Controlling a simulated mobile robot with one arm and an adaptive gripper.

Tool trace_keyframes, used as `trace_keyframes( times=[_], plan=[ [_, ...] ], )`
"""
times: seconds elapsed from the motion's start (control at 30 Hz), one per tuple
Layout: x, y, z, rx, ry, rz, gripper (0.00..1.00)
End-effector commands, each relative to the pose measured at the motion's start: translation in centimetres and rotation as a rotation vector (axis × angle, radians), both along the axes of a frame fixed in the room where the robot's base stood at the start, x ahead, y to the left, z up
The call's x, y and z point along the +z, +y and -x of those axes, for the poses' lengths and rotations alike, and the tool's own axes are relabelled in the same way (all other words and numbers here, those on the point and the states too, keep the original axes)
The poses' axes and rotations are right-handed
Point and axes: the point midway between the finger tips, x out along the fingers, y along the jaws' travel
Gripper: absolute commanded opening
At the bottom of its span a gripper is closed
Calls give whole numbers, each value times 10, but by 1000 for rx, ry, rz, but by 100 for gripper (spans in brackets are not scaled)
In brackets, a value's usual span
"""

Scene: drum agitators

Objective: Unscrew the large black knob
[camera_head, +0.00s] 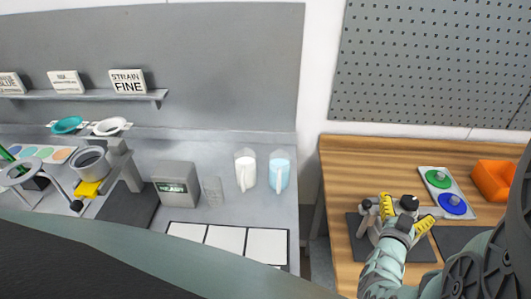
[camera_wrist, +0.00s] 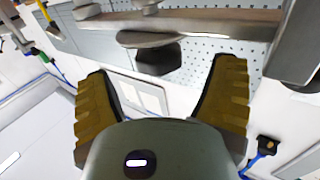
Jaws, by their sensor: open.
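A black knob (camera_head: 409,202) is on the grey device on the wooden bench at the right. In the wrist view, a dark rounded knob (camera_wrist: 158,58) hangs below a grey collar on a bar, between and beyond my fingertips. My gripper (camera_head: 408,210) has yellow padded fingers and is at the device, very near the knob. In the wrist view my gripper (camera_wrist: 165,68) is open, with a finger on each side of the knob and visible gaps to both. Part of the device is hidden behind my fingers.
A grey tray (camera_head: 433,180) with a green and a blue disc lies right of the device, with an orange bin (camera_head: 493,180) beyond. A pegboard (camera_head: 430,65) stands behind the bench. The grey counter at left holds two pitchers (camera_head: 262,172) and other equipment.

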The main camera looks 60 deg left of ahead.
Motion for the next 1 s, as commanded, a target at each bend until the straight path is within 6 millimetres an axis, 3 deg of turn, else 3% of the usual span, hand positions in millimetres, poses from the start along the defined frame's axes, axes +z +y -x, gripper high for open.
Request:
trace_keyframes(
  times=[0.3,0.7,1.0],
  plan=[
    [-1,11,-29,3,0,0,84],
    [0,12,-32,3,1,0,83],
    [0,12,-32,2,1,0,52]
  ],
)
